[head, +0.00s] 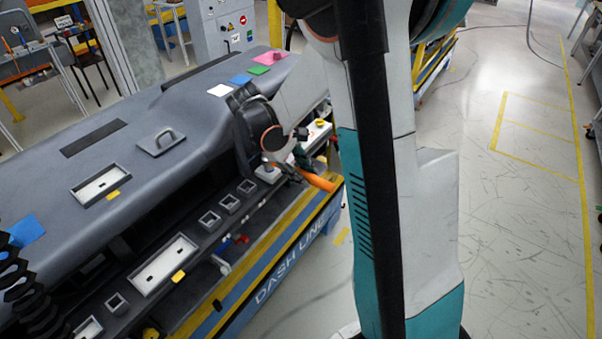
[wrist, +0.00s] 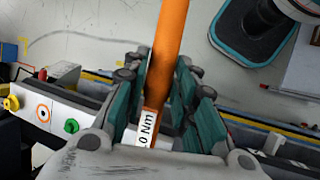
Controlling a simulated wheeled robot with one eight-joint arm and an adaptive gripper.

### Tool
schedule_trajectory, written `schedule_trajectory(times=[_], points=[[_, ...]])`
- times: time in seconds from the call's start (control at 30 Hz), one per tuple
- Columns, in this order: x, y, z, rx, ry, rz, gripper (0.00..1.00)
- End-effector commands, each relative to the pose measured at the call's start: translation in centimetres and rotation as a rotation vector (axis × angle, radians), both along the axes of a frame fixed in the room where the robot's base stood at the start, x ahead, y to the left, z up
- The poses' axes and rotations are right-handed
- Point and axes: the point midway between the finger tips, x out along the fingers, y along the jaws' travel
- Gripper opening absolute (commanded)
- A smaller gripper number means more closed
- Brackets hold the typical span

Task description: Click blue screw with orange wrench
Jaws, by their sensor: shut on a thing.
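The orange wrench (head: 318,181) is held in my gripper (head: 291,172) beside the right end of the dashboard, its orange end pointing right and slightly down. In the wrist view, the wrench (wrist: 168,45) runs upright between the teal finger pads of my gripper (wrist: 164,95). A white label reading "0 Nm" shows on it, partly cut off. A small blue part (head: 225,244) sits on the dashboard's lower edge beside a red part (head: 242,239); I cannot tell for sure whether it is the blue screw. No blue screw is clear in the wrist view.
The grey dashboard (head: 140,102) stands on a blue and yellow line base (head: 285,262). Pink (head: 271,57), green (head: 259,70) and white (head: 220,90) tags lie on its top. Floor is clear on the right.

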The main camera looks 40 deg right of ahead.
Motion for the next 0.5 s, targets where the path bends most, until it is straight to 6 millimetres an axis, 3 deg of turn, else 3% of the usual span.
schedule_trajectory(times=[0.5], points=[[0.0,0.0,2.0,0.0,0.0,0.005,0.0]])
